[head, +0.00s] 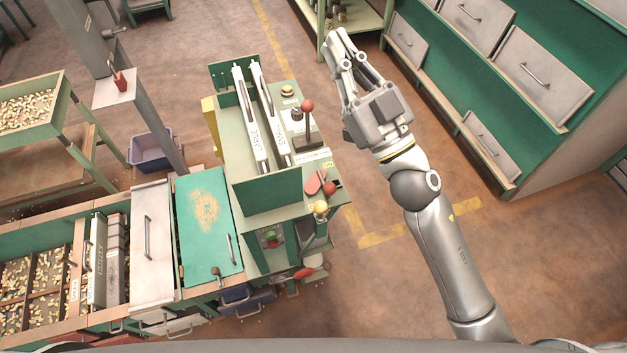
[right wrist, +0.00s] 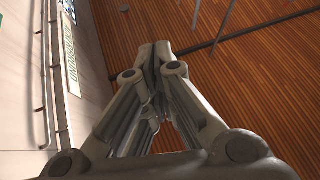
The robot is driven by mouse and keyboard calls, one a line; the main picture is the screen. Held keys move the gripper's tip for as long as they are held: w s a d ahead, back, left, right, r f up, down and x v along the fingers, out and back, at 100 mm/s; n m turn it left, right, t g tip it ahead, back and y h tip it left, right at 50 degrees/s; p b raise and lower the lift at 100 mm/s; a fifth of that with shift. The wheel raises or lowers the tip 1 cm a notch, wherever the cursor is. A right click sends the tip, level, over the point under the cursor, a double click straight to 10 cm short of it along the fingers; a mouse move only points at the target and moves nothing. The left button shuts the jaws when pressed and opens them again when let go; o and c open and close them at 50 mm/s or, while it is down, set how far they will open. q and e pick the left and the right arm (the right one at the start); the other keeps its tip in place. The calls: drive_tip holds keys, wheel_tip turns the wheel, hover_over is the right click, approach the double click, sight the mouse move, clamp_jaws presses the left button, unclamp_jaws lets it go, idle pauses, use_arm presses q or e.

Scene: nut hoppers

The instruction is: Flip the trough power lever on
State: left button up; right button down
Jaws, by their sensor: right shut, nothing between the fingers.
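A lever with a red ball knob (head: 307,106) stands upright from a dark base on top of the green machine (head: 262,195). A second red-knobbed lever (head: 328,188) lies low beside a red plate near the machine's front right corner. My right gripper (head: 341,42) is shut and empty, raised to the right of and beyond the levers, touching neither. In the right wrist view its closed fingers (right wrist: 155,60) point at a slatted brown ceiling. My left gripper is not in view.
A yellow knob (head: 320,207) sits close to the low lever. Nut bins (head: 40,275) and a green lid (head: 208,225) lie at left. A green drawer cabinet (head: 535,110) stands at right. Open brown floor (head: 390,270) lies between machine and cabinet.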

drive_tip(key=s+a+n+g+y, duration=0.4)
drive_tip(key=a+n+g+y, duration=0.3)
drive_tip(key=a+n+g, duration=0.3)
drive_tip(key=s+a+f+n+g+h, duration=0.45)
drive_tip(key=f+g, duration=0.25)
drive_tip(key=g, duration=0.3)
drive_tip(key=w+d+f+m+h, duration=0.2)
drive_tip(key=w+d+f+h, duration=0.1)
drive_tip(key=d+f+h, duration=0.3)
drive_tip(key=w+d+f+m+h, duration=0.2)
drive_tip(key=w+d+f+h, duration=0.1)
drive_tip(key=d+f+h, duration=0.4)
drive_tip(key=shift+d, duration=0.65)
drive_tip(key=shift+f, duration=0.15)
